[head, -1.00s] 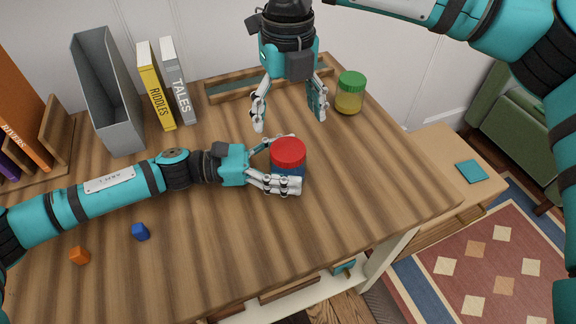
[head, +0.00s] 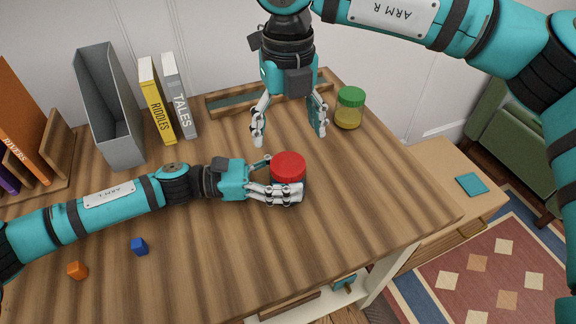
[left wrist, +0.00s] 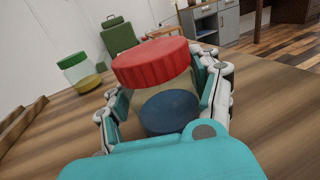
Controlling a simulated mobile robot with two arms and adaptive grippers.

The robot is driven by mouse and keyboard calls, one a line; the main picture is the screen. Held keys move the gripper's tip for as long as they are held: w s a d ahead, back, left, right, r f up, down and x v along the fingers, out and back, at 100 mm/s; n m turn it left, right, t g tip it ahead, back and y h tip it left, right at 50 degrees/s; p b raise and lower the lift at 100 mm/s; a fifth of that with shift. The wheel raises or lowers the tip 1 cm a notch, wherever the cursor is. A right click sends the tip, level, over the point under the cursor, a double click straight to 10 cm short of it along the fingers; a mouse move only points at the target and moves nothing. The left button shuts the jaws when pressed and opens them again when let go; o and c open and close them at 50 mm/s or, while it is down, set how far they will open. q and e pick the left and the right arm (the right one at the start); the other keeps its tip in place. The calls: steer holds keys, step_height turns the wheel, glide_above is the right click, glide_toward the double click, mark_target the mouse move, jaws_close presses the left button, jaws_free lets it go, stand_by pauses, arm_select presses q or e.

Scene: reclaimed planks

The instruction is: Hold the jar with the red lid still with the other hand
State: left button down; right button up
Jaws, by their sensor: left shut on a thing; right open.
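The jar with the red lid (head: 288,168) stands upright on the wooden table. In the left wrist view the red lid (left wrist: 152,62) sits above a clear body with something dark blue (left wrist: 169,111) inside. My left gripper (head: 280,179) is shut around the jar's body from the left, its fingers below the lid; it also shows in the left wrist view (left wrist: 165,105). My right gripper (head: 290,134) is open and empty, pointing down above the table, behind the jar in the head view.
A green-lidded jar (head: 349,108) stands at the back right, near a shallow wooden tray (head: 225,105). Two books (head: 168,100), a grey file holder (head: 110,110) and a book rack (head: 52,150) are at the back left.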

mark_target(288, 163)
steer(key=m, duration=0.4)
steer(key=shift+r+m, duration=0.1)
steer(key=shift+m, duration=0.3)
steer(key=m, duration=0.3)
steer(key=shift+m, duration=0.4)
steer(key=shift+f, duration=3.9)
